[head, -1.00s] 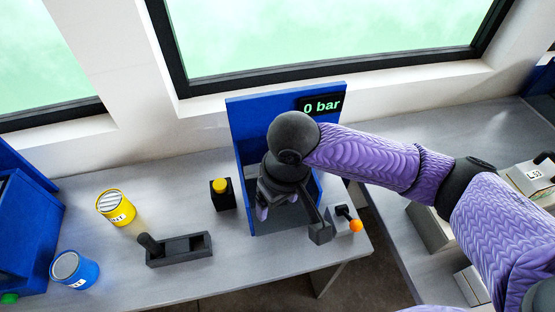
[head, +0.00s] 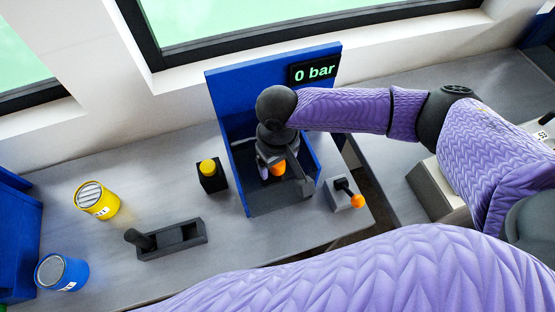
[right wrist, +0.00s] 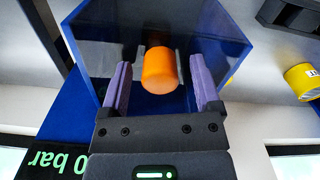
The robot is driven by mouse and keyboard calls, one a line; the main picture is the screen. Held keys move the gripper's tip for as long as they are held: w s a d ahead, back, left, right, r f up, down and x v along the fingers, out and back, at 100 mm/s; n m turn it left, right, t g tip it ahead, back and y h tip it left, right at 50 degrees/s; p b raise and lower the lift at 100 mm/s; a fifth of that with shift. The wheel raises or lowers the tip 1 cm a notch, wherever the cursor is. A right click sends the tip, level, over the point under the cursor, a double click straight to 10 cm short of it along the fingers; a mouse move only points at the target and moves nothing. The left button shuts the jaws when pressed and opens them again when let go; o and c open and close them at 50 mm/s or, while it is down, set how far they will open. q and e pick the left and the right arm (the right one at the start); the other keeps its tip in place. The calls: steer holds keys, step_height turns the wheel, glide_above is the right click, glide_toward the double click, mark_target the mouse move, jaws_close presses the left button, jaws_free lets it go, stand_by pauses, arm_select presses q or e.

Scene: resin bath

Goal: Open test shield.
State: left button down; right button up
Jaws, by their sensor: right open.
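The blue test stand (head: 225,100) stands at the back of the bench, with a blue back wall and side walls. In the right wrist view a dark, see-through blue panel (right wrist: 100,40) forms its enclosure; I cannot tell for certain which part is the shield. An orange cylinder (right wrist: 158,70) shows in front of the panel, and in the head view as an orange patch (head: 279,168) under my gripper. My right gripper (head: 268,163) is open, with its purple fingers on either side of the cylinder and gaps between. My left gripper is out of view.
The display (head: 314,70) reads 0 bar. A yellow button on a black box (head: 211,176) stands left of the stand, an orange-knobbed lever (head: 347,193) right. A dark lever block (head: 172,240), yellow can (head: 97,201) and blue can (head: 61,272) stand further left.

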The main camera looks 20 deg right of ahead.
jaws_close()
stand_by(1.4)
